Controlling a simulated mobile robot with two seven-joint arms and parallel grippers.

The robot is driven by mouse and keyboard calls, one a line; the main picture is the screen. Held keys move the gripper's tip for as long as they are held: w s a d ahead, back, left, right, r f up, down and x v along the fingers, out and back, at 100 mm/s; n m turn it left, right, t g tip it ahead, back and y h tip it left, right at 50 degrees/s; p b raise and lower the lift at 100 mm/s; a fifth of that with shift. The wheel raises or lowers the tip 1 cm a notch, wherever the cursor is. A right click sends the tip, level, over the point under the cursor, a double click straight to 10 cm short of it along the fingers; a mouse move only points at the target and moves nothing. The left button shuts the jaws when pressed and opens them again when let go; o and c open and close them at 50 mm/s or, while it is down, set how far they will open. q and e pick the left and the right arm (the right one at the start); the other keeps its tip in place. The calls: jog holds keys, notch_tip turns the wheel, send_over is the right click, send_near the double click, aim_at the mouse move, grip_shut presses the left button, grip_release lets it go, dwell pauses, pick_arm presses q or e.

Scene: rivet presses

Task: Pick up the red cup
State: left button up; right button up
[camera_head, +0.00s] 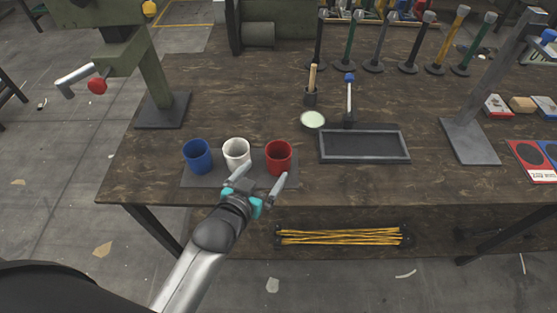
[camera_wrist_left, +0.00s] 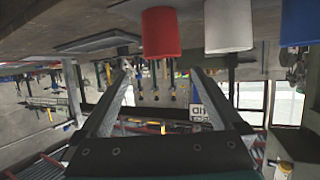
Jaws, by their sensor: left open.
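The red cup (camera_head: 279,158) stands on a dark mat (camera_head: 226,184) near the table's front edge. It is the rightmost of a row with a white cup (camera_head: 237,153) and a blue cup (camera_head: 198,157). My left gripper (camera_head: 261,177) is open and empty, in front of the white and red cups. The left wrist view is upside down. There the red cup (camera_wrist_left: 161,33) is above the space between the open fingers (camera_wrist_left: 160,75), with the white cup (camera_wrist_left: 228,26) and blue cup (camera_wrist_left: 302,22) to its right. My right gripper is not in view.
A dark shallow tray (camera_head: 364,145) lies right of the red cup, with a pale green dish (camera_head: 313,120) behind. A press (camera_head: 163,108) stands at left and another (camera_head: 468,140) at right. Several upright tools line the back. Yellow rods (camera_head: 340,237) lie below.

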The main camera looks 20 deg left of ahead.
pick_arm(q)
jog(key=b, duration=0.2)
send_near(283, 147)
jog(key=x, duration=0.4)
jog(key=shift+w+d+f, duration=0.1)
jog(key=shift+w+d, duration=0.05)
jog(key=shift+w, duration=0.25)
jog(key=shift+a+b+x, duration=0.2)
jog(key=shift+b+x, duration=0.9)
jog(key=shift+x, duration=1.45)
jog(key=shift+f, duration=0.1)
jog(key=shift+c, duration=0.4)
jog(key=shift+s, duration=0.1)
jog(key=c, duration=1.1)
notch_tip(283, 147, up, 20)
jog(key=p, duration=0.5)
jog(key=shift+p, duration=0.4)
